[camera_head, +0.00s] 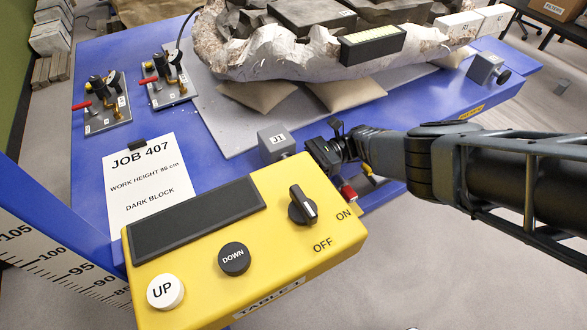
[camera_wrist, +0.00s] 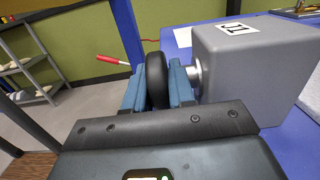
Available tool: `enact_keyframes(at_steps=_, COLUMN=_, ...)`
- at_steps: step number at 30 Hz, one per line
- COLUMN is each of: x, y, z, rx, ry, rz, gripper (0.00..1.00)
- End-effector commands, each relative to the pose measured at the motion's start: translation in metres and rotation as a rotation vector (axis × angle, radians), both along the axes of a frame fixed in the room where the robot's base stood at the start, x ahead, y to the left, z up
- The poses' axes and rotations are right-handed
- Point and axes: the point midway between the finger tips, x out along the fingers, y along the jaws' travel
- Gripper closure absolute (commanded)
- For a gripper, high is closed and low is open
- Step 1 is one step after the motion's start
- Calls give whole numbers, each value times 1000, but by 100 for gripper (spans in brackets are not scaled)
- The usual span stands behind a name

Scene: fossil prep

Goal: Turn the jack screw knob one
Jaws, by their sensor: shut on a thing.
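The grey jack block labelled J1 (camera_head: 276,142) stands at the front edge of the blue table. In the wrist view the same block (camera_wrist: 250,72) fills the right side. A short metal shaft (camera_wrist: 195,75) joins it to a round black knob (camera_wrist: 157,80). My gripper (camera_head: 318,156) is at the block's right side in the head view. In the wrist view its blue pads (camera_wrist: 160,84) are shut on the knob, one on each side. In the head view my gripper largely hides the knob.
A yellow control box (camera_head: 290,250) with UP, DOWN and ON/OFF controls stands in front of the block. A fossil in a white plaster jacket (camera_head: 270,60) rests on cushions behind. A second grey jack (camera_head: 483,68) is at the right. Two valve plates (camera_head: 102,115) lie at left.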

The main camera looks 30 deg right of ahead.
Motion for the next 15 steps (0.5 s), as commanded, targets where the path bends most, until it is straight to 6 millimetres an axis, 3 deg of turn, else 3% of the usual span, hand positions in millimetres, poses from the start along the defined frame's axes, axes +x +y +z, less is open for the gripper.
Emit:
enact_keyframes(at_steps=8, x=-1, y=0, z=-3, rx=-5, ry=4, rz=-1, gripper=100)
enact_keyframes(at_steps=9, x=-1, y=0, z=-3, rx=-5, ry=4, rz=-1, gripper=75)
enact_keyframes(at_steps=15, x=-1, y=0, z=-2, rx=-3, ry=2, rz=-1, gripper=56)
